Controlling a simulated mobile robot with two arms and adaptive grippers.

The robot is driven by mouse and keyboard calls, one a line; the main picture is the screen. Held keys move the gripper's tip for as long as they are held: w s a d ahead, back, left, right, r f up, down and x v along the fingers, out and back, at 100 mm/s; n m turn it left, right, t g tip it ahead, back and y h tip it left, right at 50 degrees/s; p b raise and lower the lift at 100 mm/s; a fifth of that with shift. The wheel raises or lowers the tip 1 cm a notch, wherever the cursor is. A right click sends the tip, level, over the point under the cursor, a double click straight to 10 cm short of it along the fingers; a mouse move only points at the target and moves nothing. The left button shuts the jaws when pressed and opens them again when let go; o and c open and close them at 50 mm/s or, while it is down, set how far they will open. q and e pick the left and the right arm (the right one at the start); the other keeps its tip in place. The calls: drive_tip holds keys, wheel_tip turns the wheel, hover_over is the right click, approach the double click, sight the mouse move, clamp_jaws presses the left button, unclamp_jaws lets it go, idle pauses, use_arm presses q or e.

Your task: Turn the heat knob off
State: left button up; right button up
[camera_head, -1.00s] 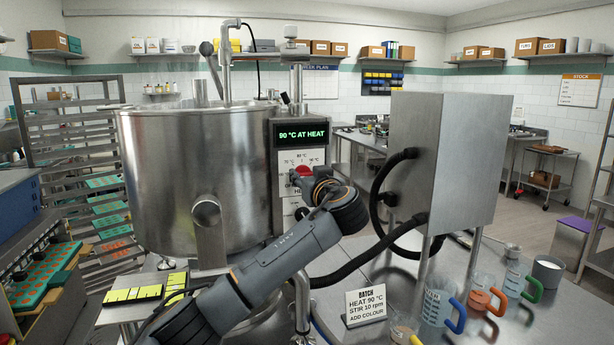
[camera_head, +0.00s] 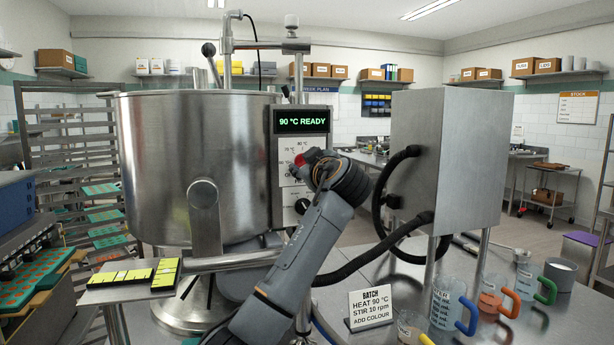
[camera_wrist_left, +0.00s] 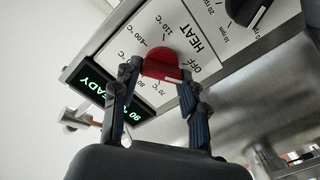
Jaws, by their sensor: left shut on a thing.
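The red heat knob (camera_wrist_left: 160,65) sits on the control panel's dial, marked OFF, HEAT and temperatures, in the wrist view. My left gripper (camera_wrist_left: 160,77) has its two fingers on either side of the knob, shut on it. In the head view the knob (camera_head: 300,160) is mostly hidden by my left wrist, and my left gripper (camera_head: 306,164) is at the panel's dial. The display (camera_head: 303,121) reads 90 °C READY in green. Where the knob points is not clear. My right gripper is not in view.
A black stir knob (camera_head: 301,206) sits lower on the same panel. The large steel kettle (camera_head: 160,170) stands left of the panel. A steel box (camera_head: 450,160) with black hoses stands to the right. A batch card (camera_head: 369,309) and several jugs (camera_head: 445,303) are on the table.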

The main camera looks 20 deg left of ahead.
use_arm(q)
drive_tip(key=shift+f+n+b, duration=0.15)
drive_tip(key=shift+n+b, duration=0.3)
drive_tip(key=shift+n, duration=0.65)
drive_tip(key=o, duration=1.1)
drive_tip(key=shift+o, duration=0.2)
drive_tip(key=v, duration=1.2)
